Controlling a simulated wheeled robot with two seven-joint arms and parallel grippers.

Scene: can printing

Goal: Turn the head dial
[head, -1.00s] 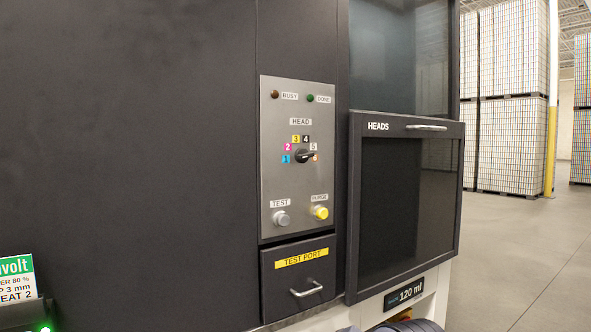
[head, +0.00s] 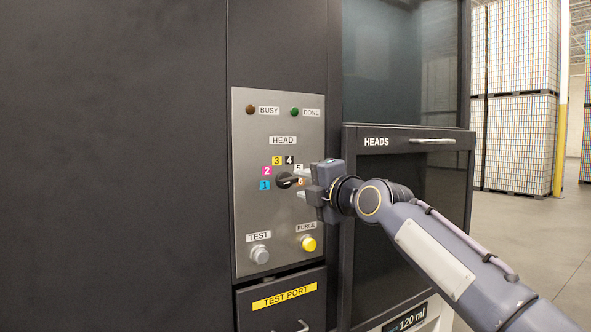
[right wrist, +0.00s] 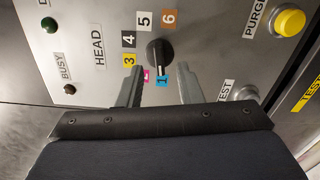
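The head dial (head: 287,181) is a black knob on the grey control panel (head: 250,215), ringed by coloured number labels 1 to 6. My right gripper (head: 305,184) is open just in front of the dial's right side. In the right wrist view the dial (right wrist: 160,53) lies between and slightly beyond the two spread fingers of the right gripper (right wrist: 160,78); no contact is visible. My left gripper is not in view.
Below the dial are a grey TEST button (head: 260,254) and a yellow PURGE button (head: 308,243). The TEST PORT drawer (head: 255,315) is under the panel. The HEADS door (head: 365,240), with a handle, stands to the right behind my arm.

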